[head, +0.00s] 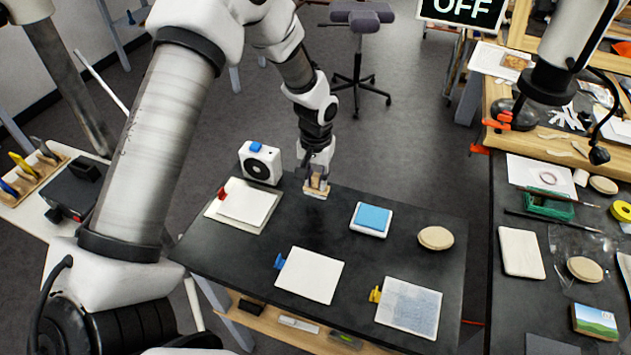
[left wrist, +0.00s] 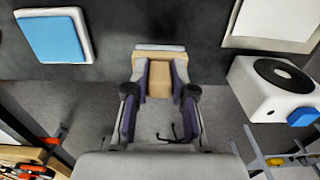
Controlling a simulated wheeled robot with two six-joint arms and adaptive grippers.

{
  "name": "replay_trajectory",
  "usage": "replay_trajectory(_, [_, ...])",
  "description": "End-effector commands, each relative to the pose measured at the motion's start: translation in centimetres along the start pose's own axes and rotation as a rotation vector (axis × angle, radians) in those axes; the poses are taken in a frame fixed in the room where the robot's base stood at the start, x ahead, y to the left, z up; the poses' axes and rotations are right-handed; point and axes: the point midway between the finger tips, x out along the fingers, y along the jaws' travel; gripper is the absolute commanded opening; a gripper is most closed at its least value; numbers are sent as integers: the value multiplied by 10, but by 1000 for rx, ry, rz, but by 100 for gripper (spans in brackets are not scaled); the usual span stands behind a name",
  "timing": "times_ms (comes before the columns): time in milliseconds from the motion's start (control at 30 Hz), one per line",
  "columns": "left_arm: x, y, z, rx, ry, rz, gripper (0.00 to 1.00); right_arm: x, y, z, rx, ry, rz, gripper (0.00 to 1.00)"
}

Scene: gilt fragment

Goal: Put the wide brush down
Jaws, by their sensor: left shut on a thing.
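My left gripper (head: 317,180) is shut on the wide brush (head: 316,190) at the far edge of the dark table (head: 230,255). In the left wrist view, the brush's tan wooden body (left wrist: 159,80) sits between the two fingers (left wrist: 160,88), and its pale bristle end (left wrist: 160,47) points away from the gripper toward the tabletop. I cannot tell whether the bristles touch the table. My right gripper is not in view.
A white box with a black disc (head: 260,163) stands left of the brush. A blue pad on a white block (head: 372,218) lies to the right, with a round tan disc (head: 435,238) beyond. Clipped white sheets (head: 310,275) lie nearer. Bare tabletop separates them.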

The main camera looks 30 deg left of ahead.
Motion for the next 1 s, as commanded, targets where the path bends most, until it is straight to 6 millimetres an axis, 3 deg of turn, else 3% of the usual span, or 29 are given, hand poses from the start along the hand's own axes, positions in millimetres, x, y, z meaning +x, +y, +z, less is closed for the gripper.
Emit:
replay_trajectory(233, [32, -2, -1, 1, -3, -1, 0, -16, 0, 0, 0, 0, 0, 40])
replay_trajectory(567, [40, -1, -1, 1, -2, 0, 0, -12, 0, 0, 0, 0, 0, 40])
replay_trajectory(600, [39, -1, -1, 1, -2, 0, 31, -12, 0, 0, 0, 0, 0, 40])
replay_trajectory(667, [39, -1, -1, 1, -2, 0, 49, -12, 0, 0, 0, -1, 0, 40])
replay_trajectory(1000, [34, -1, -2, 1, 0, 0, 49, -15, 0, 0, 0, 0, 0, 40])
